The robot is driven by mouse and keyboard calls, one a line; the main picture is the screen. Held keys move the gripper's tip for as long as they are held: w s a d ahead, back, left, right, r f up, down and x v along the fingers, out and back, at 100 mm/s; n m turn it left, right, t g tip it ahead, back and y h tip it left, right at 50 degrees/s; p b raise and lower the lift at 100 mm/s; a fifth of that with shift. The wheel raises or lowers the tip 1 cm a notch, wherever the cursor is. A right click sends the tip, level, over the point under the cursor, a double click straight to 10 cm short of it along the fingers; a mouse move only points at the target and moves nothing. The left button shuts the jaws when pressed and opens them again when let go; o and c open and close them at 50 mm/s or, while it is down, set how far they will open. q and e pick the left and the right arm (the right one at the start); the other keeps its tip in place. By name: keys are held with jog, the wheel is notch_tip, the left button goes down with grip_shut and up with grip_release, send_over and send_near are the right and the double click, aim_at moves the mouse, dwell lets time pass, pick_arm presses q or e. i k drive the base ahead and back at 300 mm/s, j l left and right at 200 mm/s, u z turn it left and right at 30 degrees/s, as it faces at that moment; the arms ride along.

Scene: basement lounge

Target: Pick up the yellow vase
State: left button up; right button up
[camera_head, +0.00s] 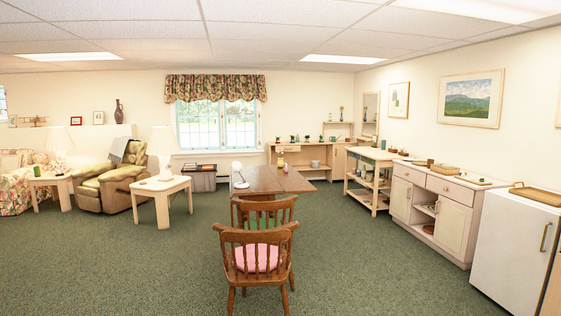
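A small yellowish upright object (280,161) stands on the brown wooden table (262,181) in the middle of the room. It is too small to tell for certain whether it is the yellow vase. A dark brown vase (118,112) stands on the ledge at the back left. A small bluish vase-like object (341,113) stands on the raised shelf at the back right. Neither of my grippers shows in the head view.
Two wooden chairs, the nearer with a pink cushion (257,258), block the table's near side. Cabinets (440,207) and a white fridge (514,249) line the right wall. A green armchair (108,184) and side tables stand left. Carpet is free on both sides.

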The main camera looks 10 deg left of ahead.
aim_at(280, 162)
jog(key=i+z, duration=0.1)
jog(key=i, duration=3.55)
jog(key=i+l, duration=0.1)
jog(key=i, duration=3.2)
jog(key=i+l, duration=0.1)
jog(key=i, duration=1.5)
jog(key=i+j+u, duration=0.05)
jog(key=j, duration=0.05)
